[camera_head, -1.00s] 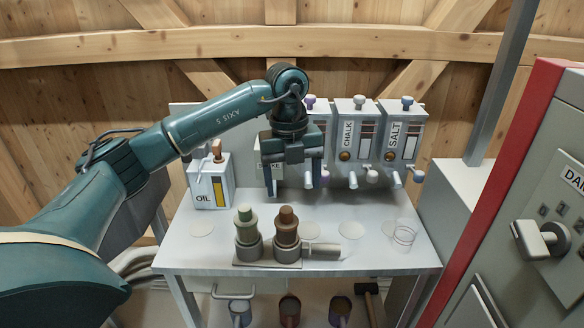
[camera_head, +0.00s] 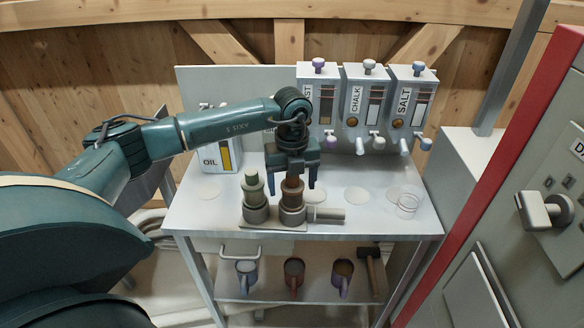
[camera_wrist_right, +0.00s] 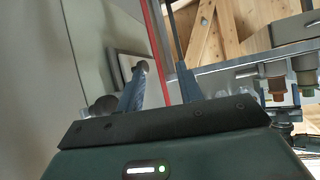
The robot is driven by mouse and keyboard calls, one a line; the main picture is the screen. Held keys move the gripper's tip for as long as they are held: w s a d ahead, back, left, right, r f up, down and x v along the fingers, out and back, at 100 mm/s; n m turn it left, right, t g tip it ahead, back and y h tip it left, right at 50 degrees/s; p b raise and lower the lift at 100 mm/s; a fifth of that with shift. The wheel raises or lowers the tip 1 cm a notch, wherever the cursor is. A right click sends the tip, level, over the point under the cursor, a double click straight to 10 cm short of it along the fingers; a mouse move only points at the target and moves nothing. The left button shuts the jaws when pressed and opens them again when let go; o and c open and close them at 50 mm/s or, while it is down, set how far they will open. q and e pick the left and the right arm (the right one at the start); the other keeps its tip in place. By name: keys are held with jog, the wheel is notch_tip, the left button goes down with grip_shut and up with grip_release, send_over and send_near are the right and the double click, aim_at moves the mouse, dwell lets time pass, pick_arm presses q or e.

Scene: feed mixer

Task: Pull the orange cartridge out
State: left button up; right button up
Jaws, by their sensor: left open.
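The orange-brown cartridge (camera_head: 292,192) stands upright in the right round socket of a small grey base (camera_head: 275,224) on the table. A pale green cartridge (camera_head: 252,188) stands in the left socket. My left gripper (camera_head: 292,186) is open and points down over the orange-brown cartridge. Its fingers show on either side of the cartridge's top, and I cannot tell whether they touch it. My right gripper (camera_wrist_right: 160,85) shows only in the right wrist view, with its fingers apart and nothing between them.
The OIL box (camera_head: 213,155) stands at the back left. The CHALK (camera_head: 362,100) and SALT (camera_head: 408,105) dispensers hang at the back. A clear cup (camera_head: 408,205) is at the table's right. Mugs stand on the lower shelf (camera_head: 240,291). A red-edged cabinet (camera_head: 500,160) is on the right.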

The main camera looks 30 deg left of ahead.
pick_arm(q)
jog(key=shift+f, duration=0.2)
jog(key=c, duration=1.2)
jog(key=shift+o, duration=0.2)
jog(key=shift+r, duration=0.25)
jog(key=shift+r+p, duration=0.75)
jog(key=shift+r, duration=0.05)
jog(key=shift+r, duration=0.15)
jog(key=shift+r+p, duration=1.8)
jog(key=shift+r, duration=0.55)
